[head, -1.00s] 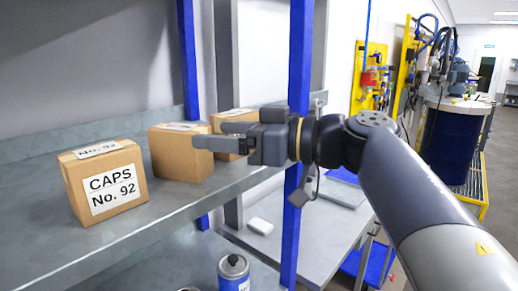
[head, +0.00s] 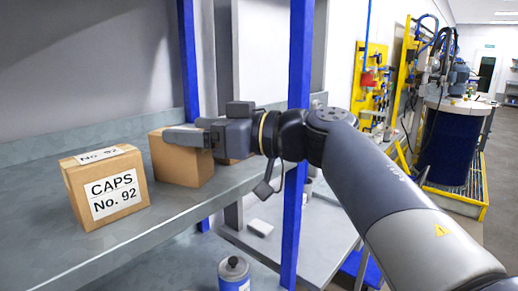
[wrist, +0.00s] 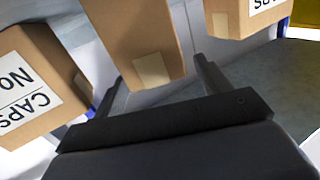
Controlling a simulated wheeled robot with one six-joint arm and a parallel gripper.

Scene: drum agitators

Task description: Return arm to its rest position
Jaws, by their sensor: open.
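My gripper (head: 190,137) is in front of the metal shelf, before the middle cardboard box (head: 180,170), and covers part of that box in the head view. In the wrist view the two fingers of my gripper (wrist: 155,95) stand wide apart with nothing held between them. The middle box (wrist: 130,35) shows beyond the fingers there; I cannot tell whether they touch it. My arm reaches in from the lower right.
A box labelled CAPS No. 92 (head: 106,188) sits on the shelf (head: 140,222) at the left. A third box (wrist: 235,15) is mostly hidden behind my gripper in the head view. A blue post (head: 297,110) stands right behind my arm. A spray can (head: 234,272) stands below. A blue drum (head: 450,145) is at the right.

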